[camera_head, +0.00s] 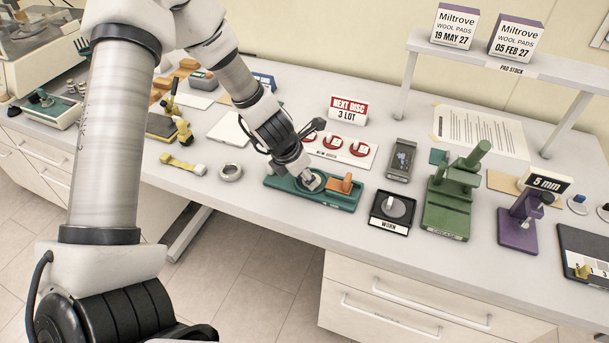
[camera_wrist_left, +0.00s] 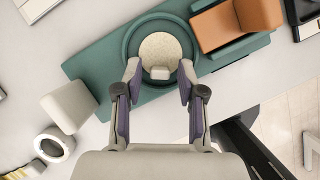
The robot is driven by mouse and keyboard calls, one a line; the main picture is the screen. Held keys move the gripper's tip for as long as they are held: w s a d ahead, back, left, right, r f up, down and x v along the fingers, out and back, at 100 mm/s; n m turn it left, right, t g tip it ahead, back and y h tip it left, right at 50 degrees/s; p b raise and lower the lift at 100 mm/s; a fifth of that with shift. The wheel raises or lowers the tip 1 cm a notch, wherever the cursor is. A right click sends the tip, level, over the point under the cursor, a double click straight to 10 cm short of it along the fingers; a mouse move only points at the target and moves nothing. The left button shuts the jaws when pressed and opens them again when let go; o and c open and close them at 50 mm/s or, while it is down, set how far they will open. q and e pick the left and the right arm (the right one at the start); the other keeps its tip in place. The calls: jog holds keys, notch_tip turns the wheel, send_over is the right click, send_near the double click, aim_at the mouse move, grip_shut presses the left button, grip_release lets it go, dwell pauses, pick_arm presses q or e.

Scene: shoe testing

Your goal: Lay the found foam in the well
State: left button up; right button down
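The teal fixture (camera_head: 345,201) lies on the bench; it also shows in the wrist view (camera_wrist_left: 92,66). Its round well holds a pale speckled disc (camera_wrist_left: 160,47), apparently the foam, lying flat inside the dark ring. A small light grey block (camera_wrist_left: 160,73) shows at the disc's near edge. My left gripper (camera_wrist_left: 158,72) points down at the well in the head view (camera_head: 310,181). Its fingers are apart, one on each side of the grey block, with gaps visible. The gripper partly hides the well in the head view. My right gripper is not in view.
An orange block (camera_head: 346,184) sits on the fixture's right end. A black WORN tray (camera_head: 390,211) stands to the right, with a green press (camera_head: 452,195) beyond. A metal ring (camera_head: 231,172) lies to the left.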

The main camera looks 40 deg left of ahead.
pick_arm(q)
jog(key=shift+r, duration=0.1)
jog(key=shift+s+a+r, duration=0.1)
jog(key=shift+s+r, duration=0.05)
jog(key=shift+r, duration=0.35)
jog(key=v, duration=1)
jog(key=shift+s+r, duration=0.25)
jog(key=shift+r, duration=0.1)
